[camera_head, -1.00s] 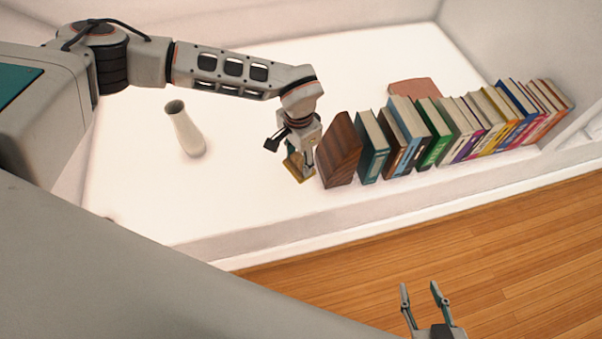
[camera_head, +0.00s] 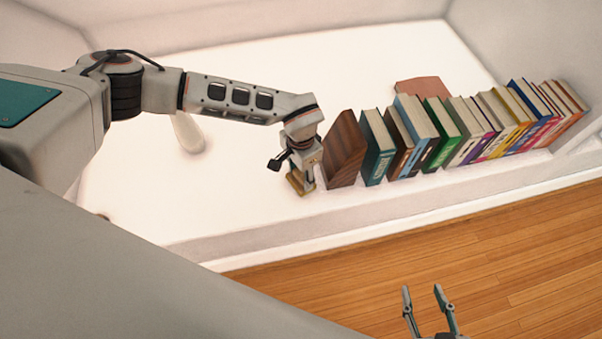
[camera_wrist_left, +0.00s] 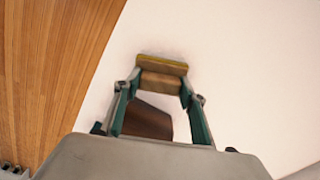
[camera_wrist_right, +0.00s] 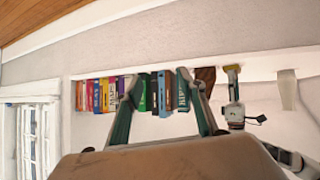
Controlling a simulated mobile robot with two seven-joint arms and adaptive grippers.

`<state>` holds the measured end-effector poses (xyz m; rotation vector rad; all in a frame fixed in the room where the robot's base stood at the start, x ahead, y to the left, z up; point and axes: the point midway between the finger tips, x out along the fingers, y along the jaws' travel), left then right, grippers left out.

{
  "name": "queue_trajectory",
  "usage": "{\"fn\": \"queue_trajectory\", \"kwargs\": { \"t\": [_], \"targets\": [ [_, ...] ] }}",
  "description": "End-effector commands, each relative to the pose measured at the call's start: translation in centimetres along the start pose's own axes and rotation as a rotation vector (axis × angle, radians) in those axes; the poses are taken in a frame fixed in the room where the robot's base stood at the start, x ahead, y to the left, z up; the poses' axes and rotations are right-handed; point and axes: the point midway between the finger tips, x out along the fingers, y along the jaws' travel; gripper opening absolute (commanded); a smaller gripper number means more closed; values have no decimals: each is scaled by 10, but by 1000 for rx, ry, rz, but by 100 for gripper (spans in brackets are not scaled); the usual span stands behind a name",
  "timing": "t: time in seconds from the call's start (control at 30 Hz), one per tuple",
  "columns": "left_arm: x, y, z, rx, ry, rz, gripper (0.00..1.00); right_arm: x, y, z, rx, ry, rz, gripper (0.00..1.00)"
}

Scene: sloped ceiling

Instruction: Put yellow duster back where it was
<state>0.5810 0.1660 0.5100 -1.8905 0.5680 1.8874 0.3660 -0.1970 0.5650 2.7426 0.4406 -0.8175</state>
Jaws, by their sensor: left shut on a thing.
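The yellow duster (camera_head: 297,185) is a small block with a yellow pad and a tan back, just left of the wooden bookend (camera_head: 343,150) on the white ledge. In the left wrist view, the duster (camera_wrist_left: 162,64) lies between the fingertips of my left gripper (camera_wrist_left: 160,85), which is shut on its tan part. The head view does not show clearly whether the duster touches the ledge. My left gripper (camera_head: 302,172) points down. My right gripper (camera_head: 424,296) is open and empty over the wooden floor, far from the duster.
A row of books (camera_head: 470,125) stands right of the bookend. A reddish flat item (camera_head: 420,88) lies behind them. A white vase (camera_head: 188,133) stands at left, partly hidden by my left arm. The ledge (camera_head: 235,190) is clear between vase and duster.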

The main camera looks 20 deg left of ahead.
Motion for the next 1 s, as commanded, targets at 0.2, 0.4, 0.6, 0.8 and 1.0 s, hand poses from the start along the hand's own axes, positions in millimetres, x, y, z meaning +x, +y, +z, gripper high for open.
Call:
{"fn": "queue_trajectory", "kwargs": {
  "t": [0.2,0.4,0.6,0.8,1.0],
  "targets": [
    [4,0,0,-1,-1,0,58,1,0,2,-1,-2,-1,40],
    [4,0,0,-1,-1,0,58,2,-1,4,-2,-6,-2,40],
    [-2,0,0,0,1,0,58,1,0,2,-3,-2,-1,40],
    [-38,-2,-3,0,9,-7,58,0,5,-12,-10,19,9,40],
    [-80,-2,-2,0,8,-7,58,-2,8,-11,-13,13,16,40]
  ]
}}
